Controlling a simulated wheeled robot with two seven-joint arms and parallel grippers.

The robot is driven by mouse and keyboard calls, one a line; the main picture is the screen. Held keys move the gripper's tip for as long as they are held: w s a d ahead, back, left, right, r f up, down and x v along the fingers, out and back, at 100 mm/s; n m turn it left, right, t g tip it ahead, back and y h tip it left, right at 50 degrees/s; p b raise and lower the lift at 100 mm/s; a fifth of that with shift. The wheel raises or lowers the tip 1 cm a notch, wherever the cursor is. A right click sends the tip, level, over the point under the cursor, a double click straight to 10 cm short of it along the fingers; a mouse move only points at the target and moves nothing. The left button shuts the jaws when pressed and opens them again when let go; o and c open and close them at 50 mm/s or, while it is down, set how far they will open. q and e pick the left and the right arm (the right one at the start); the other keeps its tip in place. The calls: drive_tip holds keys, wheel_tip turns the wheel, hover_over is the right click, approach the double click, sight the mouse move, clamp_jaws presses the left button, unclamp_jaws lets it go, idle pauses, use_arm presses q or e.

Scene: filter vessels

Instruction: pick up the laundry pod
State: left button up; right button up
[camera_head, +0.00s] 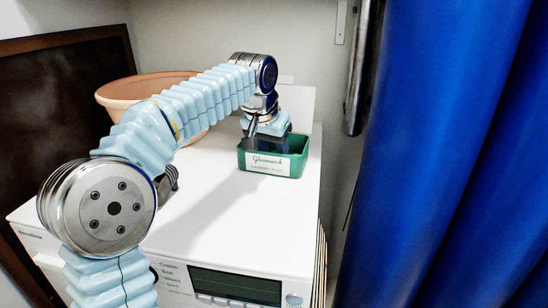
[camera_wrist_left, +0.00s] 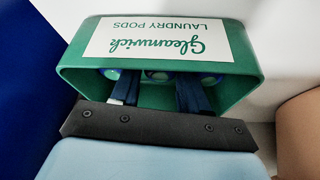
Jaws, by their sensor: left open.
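A green tub (camera_head: 301,160) with a white "Gleamwich Laundry Pods" label stands on top of the white machine. In the left wrist view the tub (camera_wrist_left: 247,75) appears upside down. Parts of several blue and green laundry pods (camera_wrist_left: 158,76) show inside it, partly hidden by the tub's front wall and my fingers. My left gripper (camera_head: 264,132) points down at the tub's opening. In the left wrist view its two dark blue fingers (camera_wrist_left: 157,92) are spread apart and reach into the tub by the pods. I cannot tell whether they touch a pod. My right gripper is not in view.
The white machine (camera_head: 230,222) has a control panel at its front, and its top is clear in front of the tub. A terracotta bowl (camera_head: 125,92) stands behind my left arm. A blue curtain (camera_head: 440,150) hangs on the right, and a wall stands behind.

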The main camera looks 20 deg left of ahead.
use_arm(q)
drive_tip(key=shift+w+f, duration=0.2)
drive_tip(key=shift+s+r, duration=0.1)
drive_tip(key=shift+c, duration=0.3)
drive_tip(key=c, duration=0.6)
